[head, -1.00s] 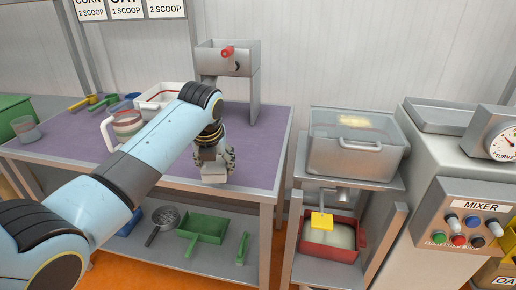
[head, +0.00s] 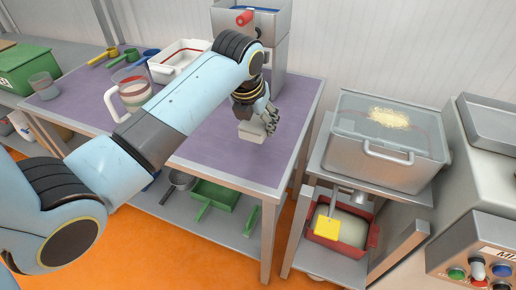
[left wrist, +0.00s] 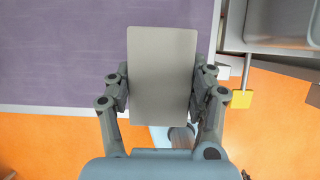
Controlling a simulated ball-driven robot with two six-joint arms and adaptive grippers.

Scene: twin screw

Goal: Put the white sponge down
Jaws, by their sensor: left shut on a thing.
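The white sponge (head: 251,132) is a pale flat block in my left gripper (head: 258,124), in the head view over the right part of the purple tabletop (head: 215,148). In the left wrist view the sponge (left wrist: 162,75) is a greyish rectangle between the two fingers, one at each long side. Its upper part lies against the purple top in that picture and its lower end reaches past the table edge line. I cannot tell whether it touches the tabletop. My right gripper is in no view.
A glass jug (head: 130,94) and a white tray (head: 180,60) stand left of my arm. A metal dispenser (head: 262,50) stands behind my gripper. Right of the table, past a gap, a clear-lidded bin (head: 385,150) stands above a red tray (head: 350,238). Purple surface around the sponge is clear.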

